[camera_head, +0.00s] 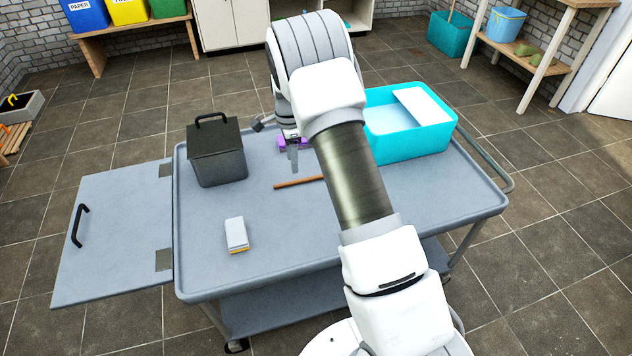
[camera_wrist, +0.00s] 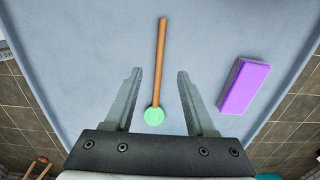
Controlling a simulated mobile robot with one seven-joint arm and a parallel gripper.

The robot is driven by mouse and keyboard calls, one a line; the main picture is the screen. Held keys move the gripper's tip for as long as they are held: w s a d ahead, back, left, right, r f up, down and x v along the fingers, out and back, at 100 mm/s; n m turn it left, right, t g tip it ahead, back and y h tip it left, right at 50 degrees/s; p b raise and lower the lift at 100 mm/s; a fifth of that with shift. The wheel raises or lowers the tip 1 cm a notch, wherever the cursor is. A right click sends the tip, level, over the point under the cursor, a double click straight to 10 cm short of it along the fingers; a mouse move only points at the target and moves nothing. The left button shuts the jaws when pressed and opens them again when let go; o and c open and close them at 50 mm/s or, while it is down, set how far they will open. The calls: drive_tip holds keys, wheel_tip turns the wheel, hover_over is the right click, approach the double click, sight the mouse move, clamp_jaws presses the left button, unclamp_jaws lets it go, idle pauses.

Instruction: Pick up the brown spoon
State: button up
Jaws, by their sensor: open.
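The brown spoon (camera_wrist: 161,58) shows in the wrist view as a thin brown stick lying lengthwise on the grey cart top. A round green patch (camera_wrist: 154,117) sits at its near end; I cannot tell whether it is part of the spoon. In the head view a brown stick (camera_head: 298,182) lies on the cart, its right part hidden behind my arm. My gripper (camera_wrist: 160,72) is open and empty, with the stick between its two fingers in the picture. In the head view my gripper (camera_head: 293,158) hangs above the cart, just beyond the stick.
A purple block (camera_wrist: 244,86) lies right of the fingers in the wrist view. On the cart (camera_head: 285,262) are a dark lidded box (camera_head: 217,160), a white-and-yellow block (camera_head: 236,234) and a turquoise tub (camera_head: 410,145). The front of the cart top is clear.

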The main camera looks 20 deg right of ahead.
sight(292, 181)
drive_tip(key=f+b, duration=0.1)
drive_tip(key=f, duration=0.4)
drive_tip(key=f+b, duration=0.1)
drive_tip(key=f, duration=0.1)
drive_tip(key=shift+a+f+b, duration=0.25)
drive_tip(key=shift+f+b, duration=0.1)
drive_tip(key=shift+r, duration=0.1)
clamp_jaws()
